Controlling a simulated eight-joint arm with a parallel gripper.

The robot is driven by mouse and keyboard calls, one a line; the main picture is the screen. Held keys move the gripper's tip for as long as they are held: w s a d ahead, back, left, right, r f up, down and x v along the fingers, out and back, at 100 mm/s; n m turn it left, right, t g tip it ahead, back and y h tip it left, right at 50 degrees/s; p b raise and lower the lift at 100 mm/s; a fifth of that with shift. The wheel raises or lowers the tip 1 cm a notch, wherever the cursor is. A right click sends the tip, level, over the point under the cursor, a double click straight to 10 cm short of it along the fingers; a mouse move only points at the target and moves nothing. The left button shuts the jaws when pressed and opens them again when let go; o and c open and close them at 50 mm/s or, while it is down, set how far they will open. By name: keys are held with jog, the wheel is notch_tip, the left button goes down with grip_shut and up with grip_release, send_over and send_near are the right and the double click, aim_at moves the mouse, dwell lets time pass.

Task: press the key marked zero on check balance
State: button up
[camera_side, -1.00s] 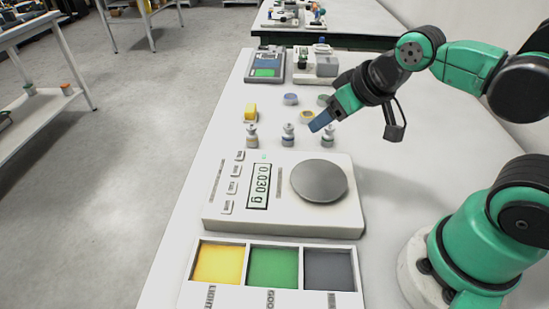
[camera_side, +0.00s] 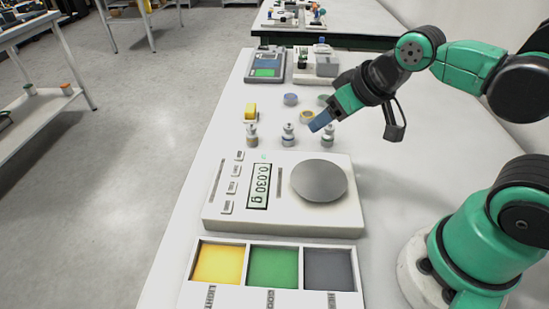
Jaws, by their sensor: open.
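The check balance (camera_side: 283,217) is a white box on the white table. It has a round grey pan (camera_side: 319,180) on its right with nothing on it. Its display (camera_side: 260,186) reads 0.030 g. A column of several small keys (camera_side: 233,186) lies left of the display; their marks are too small to read. My gripper (camera_side: 318,123) has blue fingertips and is open. It hangs above the table behind the balance, near the right-hand small weight, apart from the keys and the pan. The gap between its fingers is hard to see from this side.
A tray (camera_side: 245,242) with yellow, green and dark grey compartments sits in front of the balance. Several small metal weights, such as one (camera_side: 288,136), stand behind it, with a yellow block (camera_side: 250,111) and small discs. Two devices (camera_side: 265,66) (camera_side: 315,66) stand farther back.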

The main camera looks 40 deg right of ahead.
grip_shut()
dwell(1.7)
